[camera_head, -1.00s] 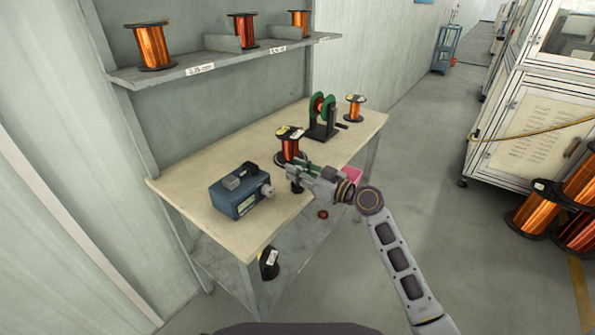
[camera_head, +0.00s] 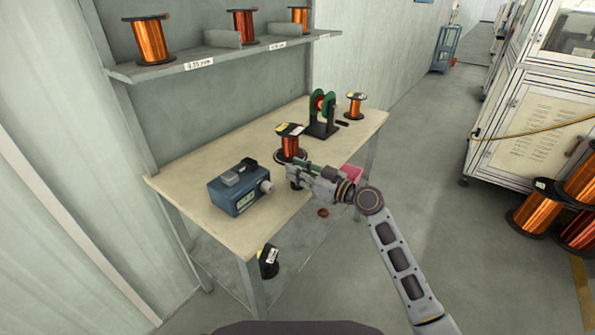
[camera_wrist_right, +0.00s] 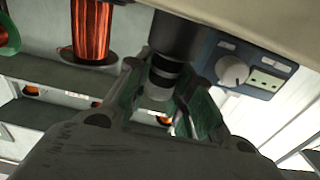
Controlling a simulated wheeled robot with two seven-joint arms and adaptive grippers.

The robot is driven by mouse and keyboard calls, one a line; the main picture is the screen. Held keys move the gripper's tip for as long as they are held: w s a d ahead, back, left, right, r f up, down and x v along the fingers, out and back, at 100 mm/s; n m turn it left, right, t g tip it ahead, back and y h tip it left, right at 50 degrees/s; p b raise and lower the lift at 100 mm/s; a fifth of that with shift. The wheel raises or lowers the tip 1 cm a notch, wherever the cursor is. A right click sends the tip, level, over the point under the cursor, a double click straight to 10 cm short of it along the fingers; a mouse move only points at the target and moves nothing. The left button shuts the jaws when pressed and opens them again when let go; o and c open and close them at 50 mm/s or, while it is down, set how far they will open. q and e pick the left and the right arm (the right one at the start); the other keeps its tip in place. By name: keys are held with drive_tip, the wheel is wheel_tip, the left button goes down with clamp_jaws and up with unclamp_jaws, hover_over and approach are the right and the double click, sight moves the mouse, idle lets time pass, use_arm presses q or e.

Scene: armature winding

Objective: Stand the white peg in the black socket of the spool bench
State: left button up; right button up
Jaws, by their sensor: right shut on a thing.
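My right gripper (camera_head: 296,171) reaches over the front edge of the spool bench (camera_head: 225,229) and is shut on the white peg. In the right wrist view, which shows the bench upside down, the pale grey end of the peg (camera_wrist_right: 158,92) sits between the fingers (camera_wrist_right: 163,88). The peg lines up with the wide black socket (camera_wrist_right: 178,36), with dark and pale bands where they meet. I cannot tell how deep the peg sits. In the head view the socket (camera_head: 296,186) shows dark just below the fingertips, and the peg is hidden. My left gripper is out of view.
A copper spool (camera_head: 290,147) stands close behind the gripper. A blue box with a knob (camera_head: 234,192) is to its left. A green winder (camera_head: 322,115) and another spool (camera_head: 355,106) stand farther back. A pink bin (camera_head: 351,174) is near the wrist.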

drive_tip(key=shift+f, duration=0.15)
idle(0.4)
drive_tip(key=o, duration=1)
drive_tip(key=shift+d, duration=0.1)
drive_tip(key=v, duration=1.1)
drive_tip(key=shift+s+d, duration=0.25)
drive_tip(key=shift+d, duration=0.05)
drive_tip(key=shift+s, duration=0.1)
